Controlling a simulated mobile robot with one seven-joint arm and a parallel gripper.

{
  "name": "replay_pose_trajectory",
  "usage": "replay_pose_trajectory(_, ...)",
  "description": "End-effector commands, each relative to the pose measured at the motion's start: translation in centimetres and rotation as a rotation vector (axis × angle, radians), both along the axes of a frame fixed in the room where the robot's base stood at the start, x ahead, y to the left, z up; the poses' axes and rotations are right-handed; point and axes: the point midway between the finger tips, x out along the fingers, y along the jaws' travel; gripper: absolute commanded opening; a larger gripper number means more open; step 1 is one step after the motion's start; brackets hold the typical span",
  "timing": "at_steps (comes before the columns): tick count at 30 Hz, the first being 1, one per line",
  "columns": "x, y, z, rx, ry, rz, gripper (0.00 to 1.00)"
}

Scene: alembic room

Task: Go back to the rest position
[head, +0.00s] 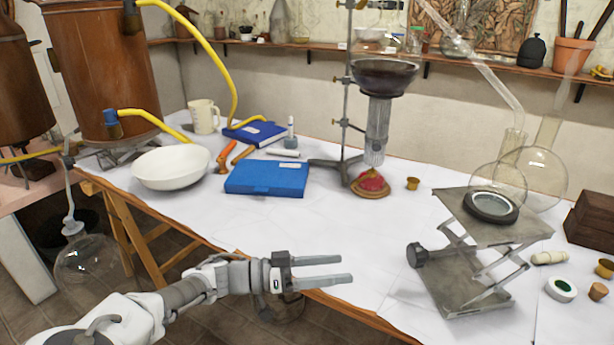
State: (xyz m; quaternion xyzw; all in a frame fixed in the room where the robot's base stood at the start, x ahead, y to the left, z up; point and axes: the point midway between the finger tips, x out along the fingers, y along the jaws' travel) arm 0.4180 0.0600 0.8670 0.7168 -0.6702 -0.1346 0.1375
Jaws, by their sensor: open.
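My gripper (325,271) is at the lower middle of the head view, at the front edge of the white-covered table (345,225). Its two grey fingers point right and stand apart, with nothing between them. My arm reaches in from the lower left. The gripper appears apart from the things on the table; its exact height over the edge is hard to tell.
A lab jack (470,265) stands right of my gripper. A blue case (267,178) and a white bowl (170,168) lie behind it. A stand (345,120) holds a dark bowl (383,76). Glass flasks (543,175) stand at right. The table's middle front is clear.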

Motion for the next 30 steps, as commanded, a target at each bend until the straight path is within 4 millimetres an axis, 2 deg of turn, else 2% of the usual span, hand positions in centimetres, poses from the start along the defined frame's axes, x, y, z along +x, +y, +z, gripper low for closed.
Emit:
replay_pose_trajectory(5,-0.9,-2.3,-1.0,0.123,0.116,-0.069,0.96)
replay_pose_trajectory(9,-2.5,-4.5,-2.2,0.316,0.279,-0.136,0.96)
replay_pose_trajectory(17,-5.6,-6.4,-3.3,0.697,0.533,-0.146,0.96)
replay_pose_trajectory(23,-7.5,-6.4,-2.6,0.969,0.653,-0.05,0.96)
replay_pose_trajectory(30,-9.4,-6.0,0.0,1.228,0.717,0.167,0.96)
